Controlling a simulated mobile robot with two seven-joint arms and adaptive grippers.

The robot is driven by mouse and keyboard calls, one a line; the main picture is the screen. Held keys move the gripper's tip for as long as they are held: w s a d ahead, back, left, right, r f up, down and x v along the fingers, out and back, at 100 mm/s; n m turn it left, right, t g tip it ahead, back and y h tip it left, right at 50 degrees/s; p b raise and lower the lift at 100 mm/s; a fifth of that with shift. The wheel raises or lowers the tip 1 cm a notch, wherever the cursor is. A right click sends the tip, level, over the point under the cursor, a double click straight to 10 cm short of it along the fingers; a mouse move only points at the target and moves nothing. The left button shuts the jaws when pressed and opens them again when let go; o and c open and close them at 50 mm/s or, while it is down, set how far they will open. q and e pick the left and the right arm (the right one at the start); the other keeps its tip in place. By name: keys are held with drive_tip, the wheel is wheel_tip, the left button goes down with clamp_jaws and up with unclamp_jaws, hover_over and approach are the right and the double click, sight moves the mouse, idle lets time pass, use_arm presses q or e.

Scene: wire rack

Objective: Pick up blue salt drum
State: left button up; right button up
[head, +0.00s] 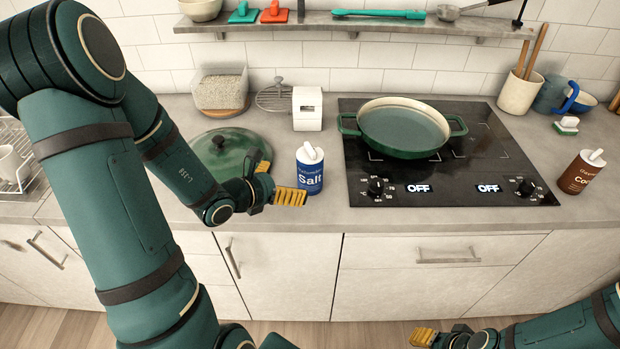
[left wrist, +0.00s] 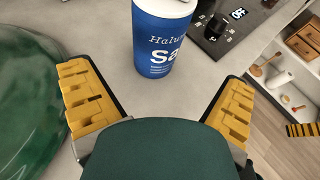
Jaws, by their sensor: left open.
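The blue salt drum (head: 310,175), with a white top and a white spout, stands upright on the counter just left of the cooktop. It also shows in the left wrist view (left wrist: 158,46), beyond the fingertips and between their lines, its top cut off. My left gripper (head: 277,182) is open and empty, close to the drum on its left side, with a gap of bare counter between them in the left wrist view. My right gripper (head: 424,337) is low at the bottom edge, far from the drum and partly cut off; its opening cannot be made out.
A green lid (head: 222,152) lies behind and left of my left gripper. A white box (head: 307,108) stands behind the drum. A green pan (head: 405,150) sits on the black cooktop (head: 460,185). A brown canister (head: 578,174) stands right. A shelf (head: 345,24) runs above.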

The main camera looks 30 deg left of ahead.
sight(302, 176)
use_arm(q)
drive_tip(key=x, duration=0.4)
drive_tip(key=shift+f+b+x, duration=0.1)
drive_tip(key=shift+b+x, duration=0.2)
drive_tip(key=shift+x, duration=1)
drive_tip(key=shift+f+b+x, duration=0.15)
drive_tip(key=shift+b+x, duration=0.1)
drive_tip(key=shift+x, duration=1.05)
drive_tip(key=shift+a, duration=0.2)
drive_tip(key=c, duration=1.3)
